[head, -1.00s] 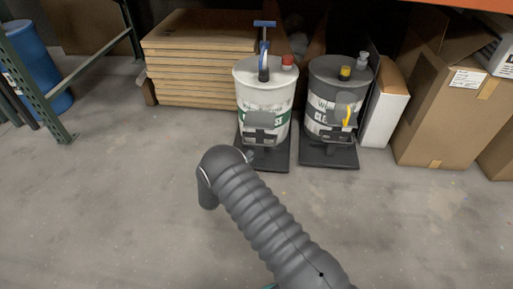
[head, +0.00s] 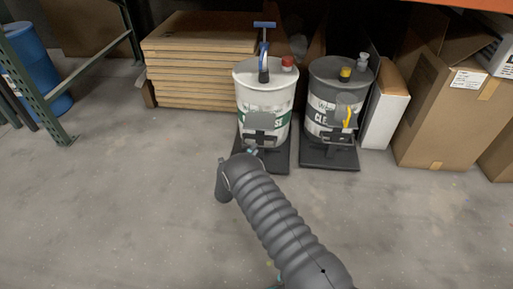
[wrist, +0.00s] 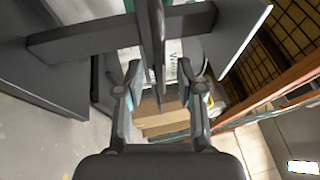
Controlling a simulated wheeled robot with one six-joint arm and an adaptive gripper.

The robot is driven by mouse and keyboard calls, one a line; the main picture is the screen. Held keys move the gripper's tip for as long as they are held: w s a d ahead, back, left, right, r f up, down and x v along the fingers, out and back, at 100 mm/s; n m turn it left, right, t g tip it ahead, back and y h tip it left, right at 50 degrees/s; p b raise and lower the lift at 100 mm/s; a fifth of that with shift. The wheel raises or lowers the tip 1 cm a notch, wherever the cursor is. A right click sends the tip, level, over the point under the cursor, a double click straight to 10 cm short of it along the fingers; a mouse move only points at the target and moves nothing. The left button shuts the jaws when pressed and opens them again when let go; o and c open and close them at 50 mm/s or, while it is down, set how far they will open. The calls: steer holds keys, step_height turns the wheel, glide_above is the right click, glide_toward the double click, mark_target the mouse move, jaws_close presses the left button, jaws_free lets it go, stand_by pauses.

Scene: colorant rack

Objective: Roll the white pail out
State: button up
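The white pail (head: 252,95) with a green band stands upright on a low black wheeled base (head: 277,160) in the head view. It has a red cap and a blue-handled pump on its lid. A grey plate and dark handle bracket (head: 260,137) show at its front. My gripper (head: 252,152) is just in front of this bracket, low at the pail's front. In the wrist view, my gripper (wrist: 158,75) is open, its fingers apart on either side of a thin dark upright. A dark crossbar (wrist: 120,33) runs above them. Contact cannot be told.
A grey pail (head: 325,90) on its own black base stands close at the right, beside a white box (head: 385,110). Stacked wooden panels (head: 195,75) are behind left. Cardboard boxes (head: 445,110) stand at right. The concrete floor in front is clear.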

steer(key=shift+x, duration=1.4)
jaws_close()
